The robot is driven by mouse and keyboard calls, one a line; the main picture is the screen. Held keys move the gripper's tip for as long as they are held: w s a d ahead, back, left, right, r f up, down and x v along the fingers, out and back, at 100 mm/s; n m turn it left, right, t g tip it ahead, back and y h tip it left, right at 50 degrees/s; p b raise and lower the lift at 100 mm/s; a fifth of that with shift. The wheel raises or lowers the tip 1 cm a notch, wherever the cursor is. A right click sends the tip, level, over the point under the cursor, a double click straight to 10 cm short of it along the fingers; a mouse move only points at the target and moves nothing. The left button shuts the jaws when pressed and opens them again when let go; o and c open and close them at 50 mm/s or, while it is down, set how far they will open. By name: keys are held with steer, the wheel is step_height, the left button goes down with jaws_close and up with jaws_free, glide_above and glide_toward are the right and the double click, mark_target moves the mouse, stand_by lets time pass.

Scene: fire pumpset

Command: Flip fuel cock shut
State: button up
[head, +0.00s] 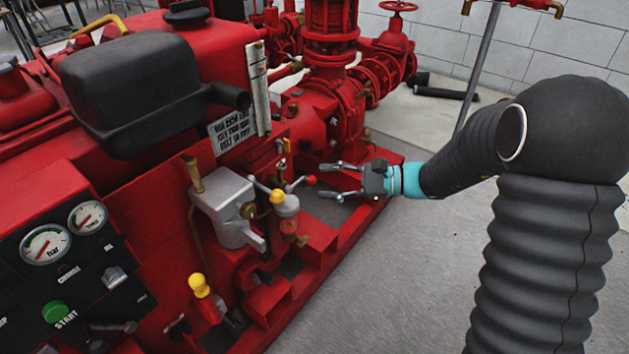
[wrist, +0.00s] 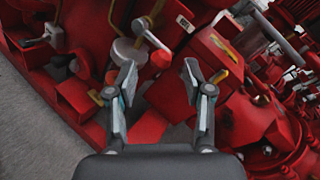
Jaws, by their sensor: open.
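A small grey round fitting (head: 287,206) on the red pumpset has a yellow knob (head: 278,196) and a lever ending in a red ball (head: 311,180). This looks like the fuel cock, but no label confirms it. In the wrist view the red ball (wrist: 161,59) shows just beyond the gap between my fingertips, with its grey lever (wrist: 150,36) and the round fitting (wrist: 128,51) behind it. My gripper (head: 338,181) is open and empty, to the right of the ball and apart from it. It also shows in the wrist view (wrist: 159,80).
A grey cast housing (head: 232,207) stands left of the fitting. A yellow-topped lever (head: 200,286) and the gauge panel (head: 65,240) are nearer. Red pipework (head: 333,75) rises behind. Red frame rails lie below. The concrete floor (head: 400,280) at the right is clear.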

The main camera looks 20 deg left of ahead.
steer(key=d+r, duration=0.1)
steer(key=d, duration=0.6)
steer(key=shift+w+d, duration=0.3)
steer(key=shift+w, duration=0.05)
steer(key=s+d+f+n+g+h, duration=0.1)
steer(key=s+d+f+n+h, duration=0.15)
steer(key=s+f+h, duration=0.35)
steer(key=s+d+n+h+p, duration=0.2)
steer(key=s+d+n+h, duration=0.1)
steer(key=s+d, duration=0.3)
steer(key=s+d+r+n+t+h+p, duration=0.2)
steer(key=s+d+r+t+h+p, duration=0.1)
steer(key=r, duration=0.7)
steer(key=s+d+r+n+t+h+p, duration=0.3)
steer(key=s+d+r, duration=0.4)
steer(key=r, duration=0.3)
steer(key=shift+s+d+r+t+h+p, duration=0.25)
steer(key=shift+s+d+t+h+p, duration=0.15)
steer(key=shift+d+t+h, duration=0.45)
steer(key=shift+a+y, duration=0.2)
steer(key=shift+y, duration=0.05)
